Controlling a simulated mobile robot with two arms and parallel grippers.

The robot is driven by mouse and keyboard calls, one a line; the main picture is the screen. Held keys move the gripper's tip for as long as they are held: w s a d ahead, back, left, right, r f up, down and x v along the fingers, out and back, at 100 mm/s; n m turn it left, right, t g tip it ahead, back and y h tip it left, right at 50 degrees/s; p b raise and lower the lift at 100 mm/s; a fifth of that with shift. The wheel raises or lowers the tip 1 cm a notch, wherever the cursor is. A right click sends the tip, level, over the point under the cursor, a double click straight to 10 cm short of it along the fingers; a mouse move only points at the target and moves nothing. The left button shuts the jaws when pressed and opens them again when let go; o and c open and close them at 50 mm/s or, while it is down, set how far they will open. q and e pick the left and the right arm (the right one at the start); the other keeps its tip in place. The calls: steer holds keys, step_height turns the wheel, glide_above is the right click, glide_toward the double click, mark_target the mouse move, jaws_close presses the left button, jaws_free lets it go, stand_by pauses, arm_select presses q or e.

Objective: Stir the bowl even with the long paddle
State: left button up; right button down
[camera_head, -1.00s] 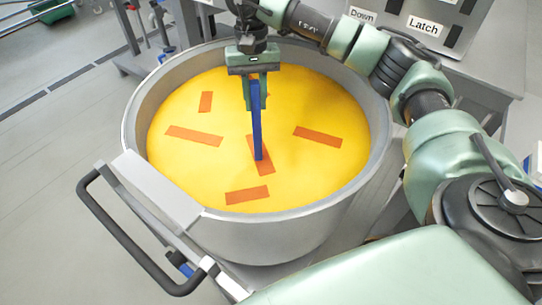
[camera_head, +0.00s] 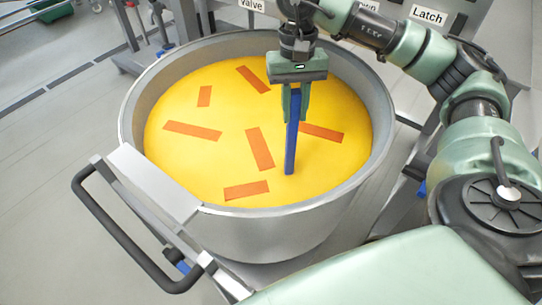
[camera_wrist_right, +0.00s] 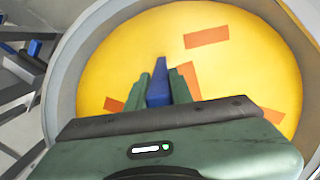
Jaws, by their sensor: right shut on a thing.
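A large round grey metal bowl (camera_head: 270,232) holds a smooth yellow filling (camera_head: 220,100) with several flat orange-red strips (camera_head: 259,148) on its surface. My right gripper (camera_head: 296,102) is over the right half of the bowl, shut on the blue paddle (camera_head: 291,145). The paddle points down, nearly upright, and its lower end meets the yellow surface; whether it goes below cannot be told. The right wrist view also shows the blue paddle (camera_wrist_right: 158,85) between the green fingers. My left gripper is not in view.
A black handle (camera_head: 120,232) on a grey bracket sticks out at the bowl's front left. A panel with labels such as "Latch" (camera_head: 429,15) stands behind. A green bin (camera_head: 52,10) is far left. Grey floor (camera_head: 50,170) is open at left.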

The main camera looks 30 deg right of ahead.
steer(key=w+d+p, duration=0.2)
steer(key=w+d, duration=0.2)
steer(key=w, duration=0.4)
steer(key=w+a+p, duration=0.2)
steer(key=w+a, duration=0.4)
steer(key=a, duration=0.3)
steer(key=s+d+b, duration=0.1)
steer(key=s+d, duration=0.2)
steer(key=s, duration=0.5)
steer(key=shift+s, duration=0.15)
